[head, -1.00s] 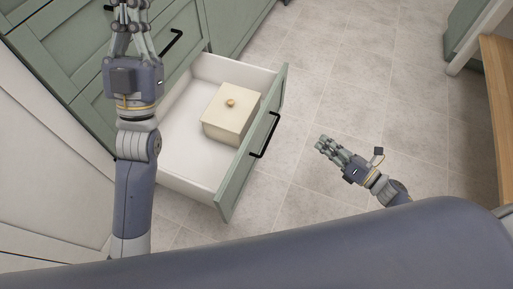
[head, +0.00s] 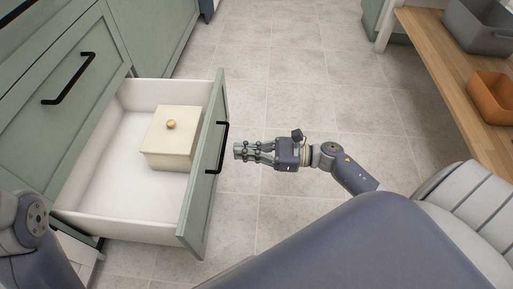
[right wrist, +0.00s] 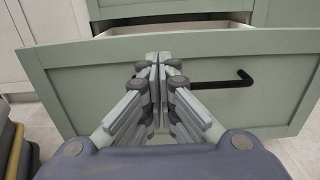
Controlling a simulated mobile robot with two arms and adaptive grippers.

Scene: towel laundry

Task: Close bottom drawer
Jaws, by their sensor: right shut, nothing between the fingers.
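The bottom drawer (head: 110,165) is pulled well out of the green cabinet, its green front (head: 202,190) toward the right. A black bar handle (head: 223,148) is on that front. My right gripper (head: 238,151) is shut and empty, pointing left at the drawer front close to the handle. In the right wrist view the shut fingertips (right wrist: 156,58) are before the drawer front (right wrist: 90,85), left of most of the handle (right wrist: 235,80). Whether they touch it I cannot tell. Only part of my left arm shows at the lower left; its gripper is out of the picture.
A cream box (head: 172,140) with a round knob stands inside the drawer. A closed drawer with a black handle (head: 70,80) is above at the left. A wooden bench (head: 435,60) with a grey bin (head: 480,25) and an orange bin (head: 492,98) is at the right. Tiled floor between is clear.

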